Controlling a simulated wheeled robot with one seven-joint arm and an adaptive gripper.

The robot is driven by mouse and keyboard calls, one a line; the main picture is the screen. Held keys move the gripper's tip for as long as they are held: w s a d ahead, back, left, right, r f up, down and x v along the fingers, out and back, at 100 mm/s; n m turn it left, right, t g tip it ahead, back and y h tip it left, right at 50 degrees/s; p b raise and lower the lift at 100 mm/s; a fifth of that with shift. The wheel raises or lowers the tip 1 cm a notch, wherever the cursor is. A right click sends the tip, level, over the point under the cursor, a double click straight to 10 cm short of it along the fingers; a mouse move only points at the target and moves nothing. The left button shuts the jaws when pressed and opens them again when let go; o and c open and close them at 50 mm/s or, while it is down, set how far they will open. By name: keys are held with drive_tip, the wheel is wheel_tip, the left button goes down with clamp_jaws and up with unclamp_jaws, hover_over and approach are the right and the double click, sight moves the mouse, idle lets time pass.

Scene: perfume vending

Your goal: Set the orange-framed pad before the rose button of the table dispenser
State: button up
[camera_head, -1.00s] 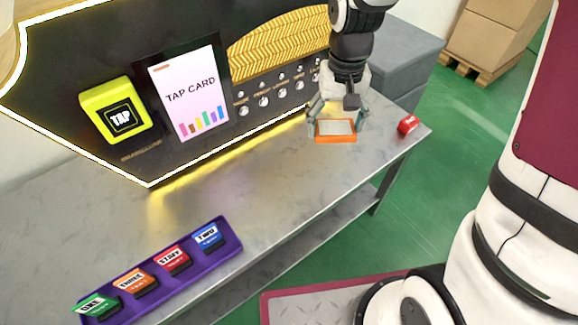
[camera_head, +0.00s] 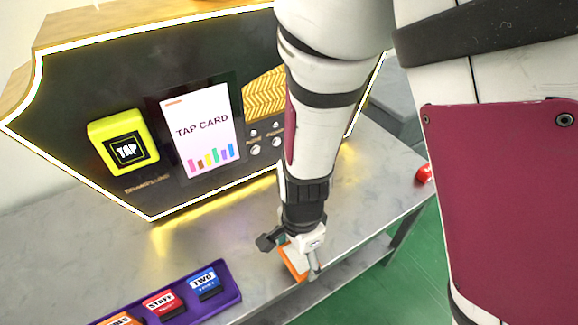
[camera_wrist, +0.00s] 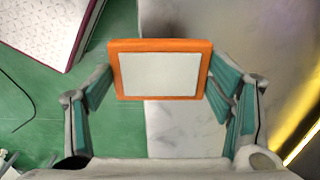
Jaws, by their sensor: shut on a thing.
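The orange-framed pad (camera_head: 292,262), with a pale centre, is held in my gripper (camera_wrist: 160,76). In the wrist view the pad (camera_wrist: 160,74) sits between the two teal-padded fingers, gripped by its sides. In the camera_head view it hangs tilted, partly covered by my gripper, near the front edge of the grey table (camera_head: 90,245). The wrist view shows floor and tabletop beneath it. The dark dispenser (camera_head: 95,75) stands at the back of the table. Two of its round buttons (camera_head: 255,150) show; their labels are too small to read. My arm hides the other buttons.
A purple tray (camera_head: 228,288) with several coloured card blocks lies at the front left. A yellow tap reader (camera_head: 122,140) and a tap-card screen (camera_head: 197,130) are on the dispenser. The tabletop between is clear.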

drive_tip(key=w+a+b, duration=0.1)
drive_tip(key=w, duration=0.4)
drive_tip(key=w+a+f, duration=0.1)
drive_tip(key=w, duration=0.3)
drive_tip(key=w+a+b, duration=0.1)
drive_tip(key=w, duration=0.4)
drive_tip(key=shift+w+a+f+b, duration=0.2)
drive_tip(key=shift+w+a+b, duration=0.15)
drive_tip(key=shift+f+b, duration=0.75)
drive_tip(key=shift+f, duration=1.1)
drive_tip(key=shift+r, duration=0.1)
drive_tip(key=o, duration=1)
drive_tip(key=shift+o, duration=0.2)
wheel_tip(320, 180, up, 12)
drive_tip(key=p, duration=0.4)
